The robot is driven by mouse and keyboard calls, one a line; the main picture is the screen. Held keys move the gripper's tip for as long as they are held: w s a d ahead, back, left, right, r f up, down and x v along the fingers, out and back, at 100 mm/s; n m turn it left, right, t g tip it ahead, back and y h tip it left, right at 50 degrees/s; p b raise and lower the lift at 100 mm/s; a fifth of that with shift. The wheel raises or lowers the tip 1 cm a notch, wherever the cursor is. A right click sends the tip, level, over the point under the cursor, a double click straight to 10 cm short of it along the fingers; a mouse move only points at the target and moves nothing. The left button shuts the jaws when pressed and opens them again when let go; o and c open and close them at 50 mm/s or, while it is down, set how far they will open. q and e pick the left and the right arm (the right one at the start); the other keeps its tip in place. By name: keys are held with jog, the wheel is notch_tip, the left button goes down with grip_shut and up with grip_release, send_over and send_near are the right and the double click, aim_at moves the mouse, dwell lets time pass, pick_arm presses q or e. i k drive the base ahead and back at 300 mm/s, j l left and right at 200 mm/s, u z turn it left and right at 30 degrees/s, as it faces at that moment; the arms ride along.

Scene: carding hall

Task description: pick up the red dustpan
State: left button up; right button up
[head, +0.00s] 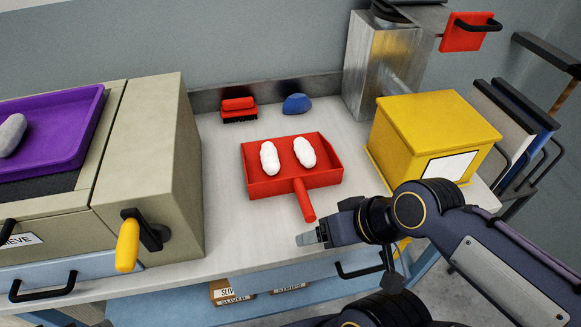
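The red dustpan (262,186) lies on the pale worktop, with its short handle (304,200) pointing toward me. Two white fluffy rolls, a left one (269,158) and a right one (304,152), lie in its pan. My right gripper (308,239) comes in from the right, just on the near side of the handle's end. It appears apart from the handle. Its grey fingertips show edge-on, so whether they are open or shut is unclear. My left gripper is not in view.
A beige machine (155,150) with a purple tray (65,145) and a yellow-gripped crank (128,245) stands at left. A yellow box (425,125) is right of the dustpan. A red brush (239,108) and blue lump (296,103) lie behind. The worktop left of the handle is clear.

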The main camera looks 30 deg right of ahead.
aim_at(293, 172)
jog(key=k+j+u, duration=0.1)
jog(key=j, duration=0.3)
jog(key=k+j+u, duration=0.1)
jog(key=j, duration=0.3)
jog(key=k+j+u, duration=0.15)
jog(key=j, duration=0.3)
jog(key=k+j+u, duration=0.1)
jog(key=j, duration=0.35)
jog(key=k+j+u, duration=0.1)
jog(key=j, duration=0.35)
jog(key=k+l+z, duration=0.1)
jog(key=l+z, duration=0.15)
jog(key=l, duration=0.6)
jog(key=l+z, duration=0.3)
jog(key=l, duration=0.55)
